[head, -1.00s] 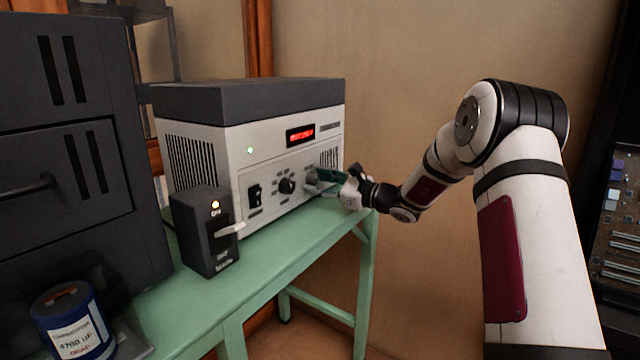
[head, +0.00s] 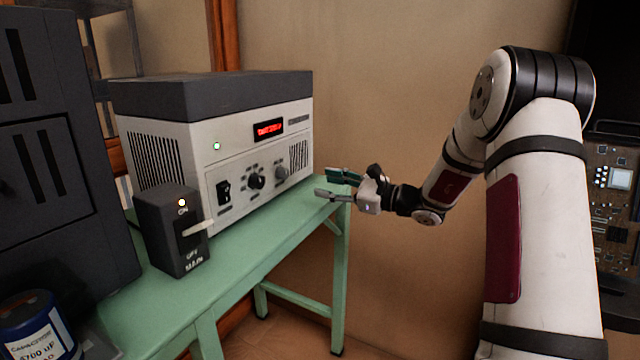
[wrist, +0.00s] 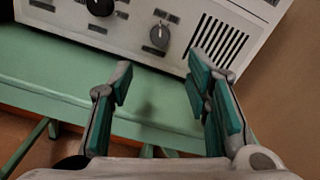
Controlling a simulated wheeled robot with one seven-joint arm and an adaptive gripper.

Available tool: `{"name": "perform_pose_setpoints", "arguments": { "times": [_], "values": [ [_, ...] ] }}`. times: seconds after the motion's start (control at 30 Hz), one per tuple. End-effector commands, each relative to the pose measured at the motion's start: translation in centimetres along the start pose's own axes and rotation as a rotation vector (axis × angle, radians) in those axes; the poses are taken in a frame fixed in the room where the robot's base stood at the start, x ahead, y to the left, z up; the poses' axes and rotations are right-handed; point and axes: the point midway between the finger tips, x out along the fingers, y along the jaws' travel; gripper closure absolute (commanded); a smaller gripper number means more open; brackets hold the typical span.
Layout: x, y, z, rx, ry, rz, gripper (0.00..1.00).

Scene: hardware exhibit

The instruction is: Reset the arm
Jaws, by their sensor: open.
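My gripper (head: 338,184) is open and empty in the head view. It hangs in the air just off the right end of the green table, apart from the white and grey instrument (head: 245,160). The instrument's grey right knob (wrist: 160,36) shows past the fingers, not touched. My arm is bent, reaching left from the right side of the head view.
A black switch box (head: 165,245) with a lit lamp and pale lever stands on the table (head: 240,270) before the instrument. A dark cabinet (head: 60,190) and blue capacitor (head: 35,325) are at left. A circuit board panel (head: 615,190) is at far right. A bare wall stands behind my arm.

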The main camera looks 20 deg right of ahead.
Motion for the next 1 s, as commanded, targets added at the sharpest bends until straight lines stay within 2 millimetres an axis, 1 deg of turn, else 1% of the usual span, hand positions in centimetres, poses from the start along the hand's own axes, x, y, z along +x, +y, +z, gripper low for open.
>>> {"name": "perform_pose_setpoints", "arguments": {
  "times": [0.47, 0.57, 0.67, 0.73, 0.77, 0.8, 0.87, 0.9, 0.97, 1.0],
  "values": [
    [-0.1, 0.0, 0.0, 0.0, 0.0, 0.001, 0.56],
    [0.2, 0.7, 0.7, -0.016, 0.0, 0.024, 0.56],
    [1.0, 3.1, 2.9, -0.071, 0.004, 0.104, 0.56],
    [1.6, 6.1, 5.2, -0.136, 0.01, 0.201, 0.56],
    [1.7, 7.6, 6.2, -0.17, 0.013, 0.25, 0.56],
    [1.8, 9.8, 7.7, -0.22, 0.017, 0.319, 0.56],
    [1.6, 13.2, 9.7, -0.296, 0.025, 0.425, 0.56],
    [1.2, 15.4, 10.9, -0.346, 0.031, 0.493, 0.56],
    [0.4, 18.6, 12.5, -0.423, 0.038, 0.593, 0.56],
    [-0.3, 20.7, 13.4, -0.474, 0.042, 0.659, 0.56]
  ]
}}
